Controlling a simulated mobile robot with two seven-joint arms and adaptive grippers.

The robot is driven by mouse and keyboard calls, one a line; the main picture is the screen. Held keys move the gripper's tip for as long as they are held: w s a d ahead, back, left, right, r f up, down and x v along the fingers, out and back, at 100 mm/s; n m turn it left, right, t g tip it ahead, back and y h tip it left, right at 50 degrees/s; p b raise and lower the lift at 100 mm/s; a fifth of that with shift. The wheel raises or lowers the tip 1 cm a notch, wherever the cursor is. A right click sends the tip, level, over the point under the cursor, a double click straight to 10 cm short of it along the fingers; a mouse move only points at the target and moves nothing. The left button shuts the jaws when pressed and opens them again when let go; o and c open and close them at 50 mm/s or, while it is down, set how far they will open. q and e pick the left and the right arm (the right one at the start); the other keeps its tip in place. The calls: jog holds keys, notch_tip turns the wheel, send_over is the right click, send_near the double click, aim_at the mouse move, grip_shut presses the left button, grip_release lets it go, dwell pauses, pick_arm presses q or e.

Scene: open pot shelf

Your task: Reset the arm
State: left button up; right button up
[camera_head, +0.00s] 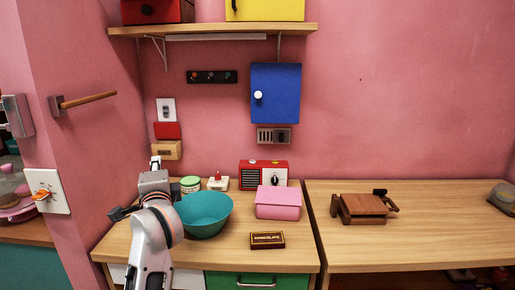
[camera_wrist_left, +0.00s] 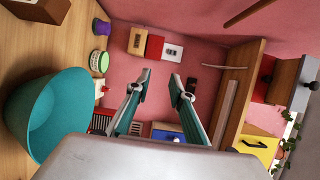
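My left arm (camera_head: 150,250) comes in from the lower left over the near left part of the counter. My left gripper (camera_head: 155,163) is raised, pointing up and toward the pink wall, left of the teal bowl. In the left wrist view, the two fingers of the left gripper (camera_wrist_left: 158,80) stand apart with nothing between them. The teal bowl (camera_head: 204,216) sits on the counter beside the arm, and it also shows at the left of the left wrist view (camera_wrist_left: 25,125). My right gripper is in neither view.
A shelf (camera_head: 215,29) with red and yellow boxes hangs above. A blue wall cabinet (camera_head: 276,92) is below it. A pink box (camera_head: 278,202), a chocolate box (camera_head: 267,240) and a red radio (camera_head: 252,174) stand on the counter. A wooden object (camera_head: 362,208) is on the right table.

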pick_arm(q)
jog(key=s+a+f+m+t+y+p, duration=0.25)
jog(key=s+a+f+m, duration=0.2)
jog(key=s+m, duration=0.7)
jog(key=s+d+f+m+h, duration=0.35)
jog(key=f+m, duration=0.25)
jog(key=m, duration=0.5)
jog(key=s+d+f+m+h, duration=0.2)
jog(key=d+f+m+h, duration=0.3)
jog(key=m, duration=0.6)
jog(key=s+d+f+m+h, duration=0.25)
jog(key=f+m, duration=0.45)
jog(key=m, duration=0.4)
jog(key=s+f+m+g+p, duration=0.2)
jog(key=s+f+m+g, duration=0.7)
jog(key=s+f+m, duration=0.9)
notch_tip(320, 180, down, 6)
jog(key=shift+s+r, duration=0.25)
jog(key=shift+s, duration=0.8)
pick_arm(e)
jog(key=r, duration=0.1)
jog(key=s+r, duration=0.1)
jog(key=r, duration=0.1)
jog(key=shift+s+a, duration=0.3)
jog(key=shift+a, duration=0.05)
